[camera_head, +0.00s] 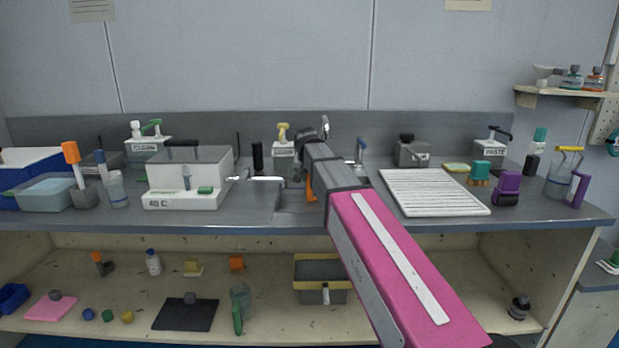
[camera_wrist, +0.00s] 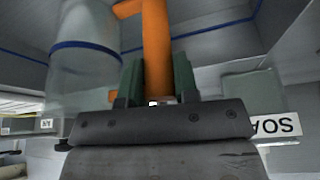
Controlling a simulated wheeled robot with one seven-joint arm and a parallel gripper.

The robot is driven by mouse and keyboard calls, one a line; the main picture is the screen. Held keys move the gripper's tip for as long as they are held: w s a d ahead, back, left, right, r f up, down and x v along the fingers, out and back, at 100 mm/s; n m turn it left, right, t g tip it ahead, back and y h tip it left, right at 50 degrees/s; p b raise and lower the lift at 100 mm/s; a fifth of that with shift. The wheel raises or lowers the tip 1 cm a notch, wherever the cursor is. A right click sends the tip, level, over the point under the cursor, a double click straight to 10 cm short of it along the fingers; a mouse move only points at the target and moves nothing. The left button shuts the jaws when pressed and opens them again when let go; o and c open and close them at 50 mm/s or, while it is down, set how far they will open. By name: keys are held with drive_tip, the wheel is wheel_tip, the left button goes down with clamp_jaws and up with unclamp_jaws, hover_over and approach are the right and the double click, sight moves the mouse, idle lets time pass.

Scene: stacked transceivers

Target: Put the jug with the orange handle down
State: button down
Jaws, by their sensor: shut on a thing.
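The jug's orange handle (camera_wrist: 157,45) stands between the two green fingers of my gripper (camera_wrist: 157,82) in the wrist view. The gripper is shut on this handle. The jug's clear body (camera_wrist: 85,75), with a blue band, is to the left of the handle in that view. In the head view, part of the orange handle (camera_head: 309,189) shows at the left edge of my arm, over the counter. The jug's body and the fingertips are mostly hidden there, and I cannot tell whether its base touches the counter.
The counter (camera_head: 270,213) has a bare strip along its front. A white water bath (camera_head: 186,200) stands to the left. A white ribbed rack (camera_head: 432,192) lies to the right.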

drive_tip(key=shift+f, duration=0.1)
drive_tip(key=c, duration=0.9)
unclamp_jaws()
drive_tip(key=shift+o, duration=0.2)
drive_tip(key=v, duration=1.2)
